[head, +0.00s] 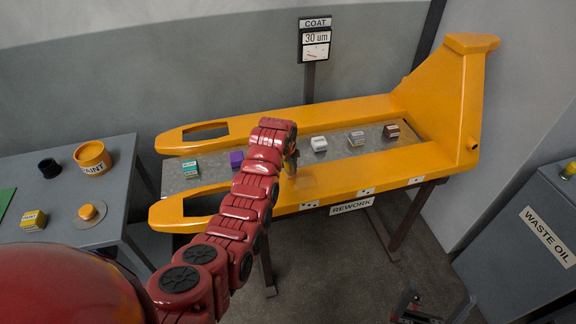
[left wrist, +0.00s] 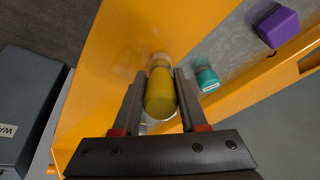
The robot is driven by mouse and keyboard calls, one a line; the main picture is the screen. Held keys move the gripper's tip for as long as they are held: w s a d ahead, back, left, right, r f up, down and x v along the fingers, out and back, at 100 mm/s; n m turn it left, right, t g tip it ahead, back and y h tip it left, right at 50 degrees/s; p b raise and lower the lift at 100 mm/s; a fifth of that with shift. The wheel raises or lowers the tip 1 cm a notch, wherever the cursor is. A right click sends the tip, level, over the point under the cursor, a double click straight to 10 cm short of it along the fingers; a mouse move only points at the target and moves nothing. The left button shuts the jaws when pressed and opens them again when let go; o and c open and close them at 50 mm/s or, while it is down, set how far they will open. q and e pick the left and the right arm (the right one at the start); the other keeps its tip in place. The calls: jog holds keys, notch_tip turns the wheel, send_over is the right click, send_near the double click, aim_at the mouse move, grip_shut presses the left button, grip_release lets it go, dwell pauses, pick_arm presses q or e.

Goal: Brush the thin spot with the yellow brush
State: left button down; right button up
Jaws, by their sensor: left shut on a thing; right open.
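The orange-yellow fork frame (head: 330,190) lies across the rework stand. A paler, thin-looking patch (head: 304,183) shows on its near fork. My left gripper (head: 290,160) is over this fork beside the patch. In the left wrist view my left gripper (left wrist: 160,88) is shut on the yellow brush (left wrist: 160,95), whose rounded yellow handle end faces the camera. The brush's far end is at the orange surface; I cannot tell whether its bristles touch. My right gripper (head: 437,299) is open and empty at the bottom right, away from the frame.
Several small blocks sit on the grey panel between the forks, including a teal one (head: 190,169) and a purple one (head: 236,159). A paint pot (head: 93,158) stands on the left table. A coat gauge (head: 316,45) reads 30 um. A waste oil cabinet (head: 510,255) stands at right.

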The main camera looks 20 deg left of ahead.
pick_arm(q)
jog(key=shift+f, duration=0.3)
jog(key=shift+r, duration=0.1)
jog(key=shift+s+a, duration=0.3)
jog(key=shift+a, duration=0.05)
jog(key=shift+r, duration=0.1)
jog(key=shift+w+d, duration=0.1)
jog(key=shift+w+d+f+b, duration=0.2)
jog(key=shift+w+d+b, duration=0.15)
jog(key=shift+d+b, duration=0.3)
jog(key=shift+w, duration=0.1)
jog(key=shift+a+r, duration=0.1)
